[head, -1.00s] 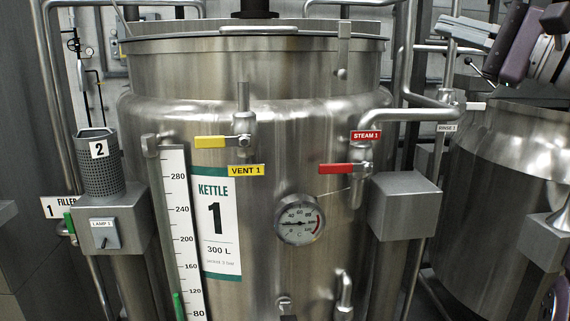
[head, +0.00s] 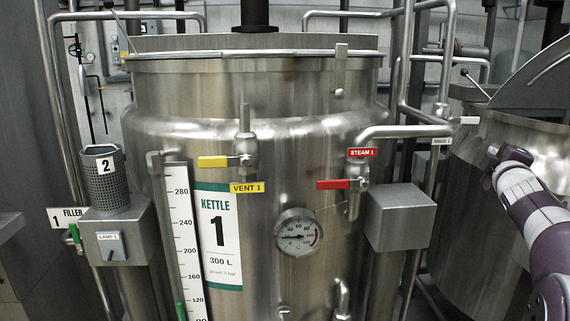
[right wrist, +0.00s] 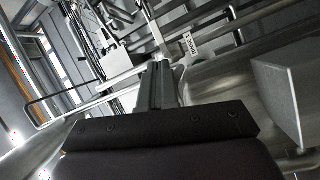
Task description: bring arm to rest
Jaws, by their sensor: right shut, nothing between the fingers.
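My right arm (head: 530,205), purple and white, comes in from the lower right in the head view, in front of the kettle at the right. In the right wrist view my right gripper (right wrist: 157,70) shows as two grey fingers lying together, shut and empty. The fingers point up the picture, towards pipes and the rinse label (right wrist: 189,47). They hold nothing, and I cannot tell whether they touch anything. My left gripper is in neither view.
Kettle 1 (head: 255,90) fills the middle, with a yellow vent handle (head: 213,161), a red steam handle (head: 334,184) and a dial (head: 297,232). A grey box (head: 400,215) stands at its right. A perforated cup (head: 102,180) stands at the left.

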